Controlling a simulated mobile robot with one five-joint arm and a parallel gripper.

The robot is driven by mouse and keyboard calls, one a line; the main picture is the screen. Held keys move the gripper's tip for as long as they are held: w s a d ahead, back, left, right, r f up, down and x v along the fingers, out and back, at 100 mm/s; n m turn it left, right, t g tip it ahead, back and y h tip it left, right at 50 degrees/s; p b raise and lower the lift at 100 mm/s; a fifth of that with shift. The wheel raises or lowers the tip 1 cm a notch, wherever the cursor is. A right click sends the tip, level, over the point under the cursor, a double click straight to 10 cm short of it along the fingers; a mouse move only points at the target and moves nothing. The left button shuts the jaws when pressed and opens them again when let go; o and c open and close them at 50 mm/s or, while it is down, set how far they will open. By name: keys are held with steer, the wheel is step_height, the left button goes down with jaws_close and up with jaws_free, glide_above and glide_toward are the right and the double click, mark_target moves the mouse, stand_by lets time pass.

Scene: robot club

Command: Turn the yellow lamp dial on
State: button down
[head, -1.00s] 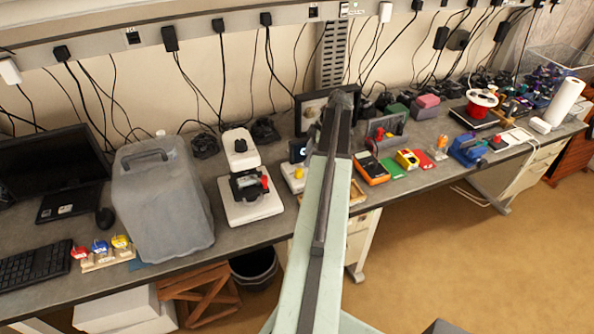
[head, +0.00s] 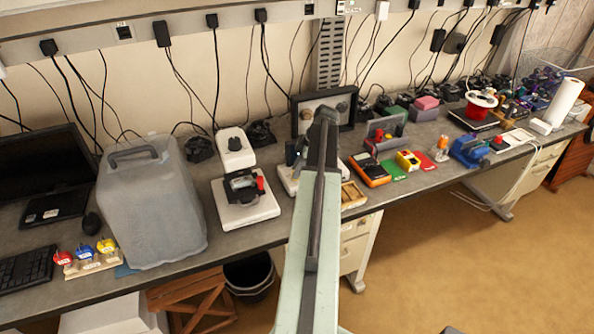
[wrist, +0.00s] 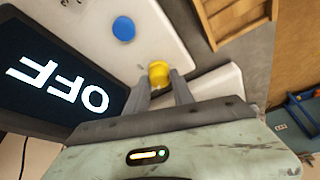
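The yellow lamp dial (wrist: 158,73) stands on a white panel (wrist: 165,35), close to its edge, in the wrist view. A dark screen (wrist: 55,85) beside it reads "OFF", upside down. My gripper (wrist: 161,80) has its two fingers spread, with the dial at the tips between them. Whether either finger touches the dial cannot be told. In the head view, part of the white device (head: 287,178) shows left of my arm, which hides the dial.
A blue round button (wrist: 123,28) is on the same panel. A wooden tray (head: 352,196) lies right of the device. A white machine (head: 243,195) stands to its left. A dark panel with knobs (head: 345,107) stands behind.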

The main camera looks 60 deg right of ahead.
steer(key=shift+a+m, duration=0.1)
steer(key=shift+m, duration=0.3)
steer(key=m, duration=0.2)
steer(key=m+h, duration=0.1)
steer(key=m, duration=0.1)
steer(key=shift+s+a+t+h, duration=0.1)
steer(key=shift+a+t+h, duration=0.05)
steer(key=shift+t+h, duration=0.15)
steer(key=m+h, duration=0.1)
steer(key=m, duration=0.3)
steer(key=shift+a+h, duration=0.1)
steer(key=shift+h, duration=0.3)
steer(key=m, duration=0.2)
steer(key=m+g+h, duration=0.1)
steer(key=m, duration=0.1)
steer(key=shift+m+h, duration=0.3)
steer(key=shift+m, duration=0.1)
steer(key=shift+w+a+m+g+h, duration=0.15)
steer(key=shift+m+g+h, duration=0.15)
steer(key=shift+m, duration=0.7)
steer(key=shift+w+d+m+g+h, duration=0.1)
steer(key=shift+m+g+h, duration=0.15)
steer(key=shift+m, duration=1.05)
